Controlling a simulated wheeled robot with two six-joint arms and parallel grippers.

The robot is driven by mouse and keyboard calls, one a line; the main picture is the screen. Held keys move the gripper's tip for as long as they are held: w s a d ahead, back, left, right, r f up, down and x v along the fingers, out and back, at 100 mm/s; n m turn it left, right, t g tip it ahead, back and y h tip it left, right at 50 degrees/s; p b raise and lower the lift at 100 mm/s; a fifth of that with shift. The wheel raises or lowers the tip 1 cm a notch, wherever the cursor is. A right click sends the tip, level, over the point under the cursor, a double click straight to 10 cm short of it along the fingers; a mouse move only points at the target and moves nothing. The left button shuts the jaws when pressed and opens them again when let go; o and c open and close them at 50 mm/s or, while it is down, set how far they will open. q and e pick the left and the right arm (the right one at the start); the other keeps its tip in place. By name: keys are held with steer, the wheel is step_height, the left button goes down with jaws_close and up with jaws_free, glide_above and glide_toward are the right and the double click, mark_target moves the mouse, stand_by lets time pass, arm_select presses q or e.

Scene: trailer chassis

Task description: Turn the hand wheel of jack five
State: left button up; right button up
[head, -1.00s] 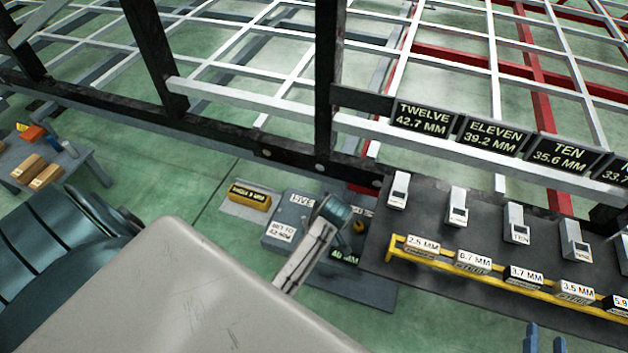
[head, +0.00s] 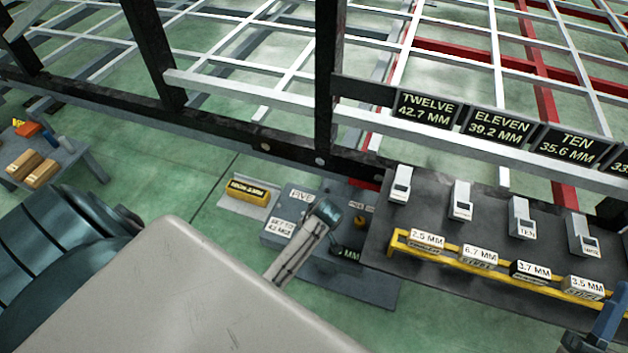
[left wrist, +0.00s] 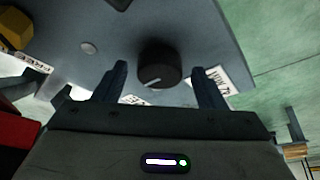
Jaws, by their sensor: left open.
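Jack five is a grey unit with a FIVE plate (head: 301,195) and a "SET TO 42" label (head: 282,228), on the floor at the centre of the head view. My left arm reaches over it and hides much of its right side. A green readout (head: 348,255) ending in "MM" is partly covered. In the left wrist view a dark round hand wheel (left wrist: 159,68) with a white mark sits on the jack's grey face. My left gripper (left wrist: 161,75) is open, its fingers either side of the wheel; contact cannot be told. Blue finger-like parts, probably my right gripper (head: 608,322), show at lower right.
A dark bench (head: 425,195) with several small gauges and a yellow rail (head: 396,246) stands right of the jack. A yellow block (head: 248,191) lies left. The black chassis beam (head: 215,128) runs behind. A side table (head: 75,160) is far left.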

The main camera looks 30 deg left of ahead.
arm_select(q)
steer(key=c, duration=1)
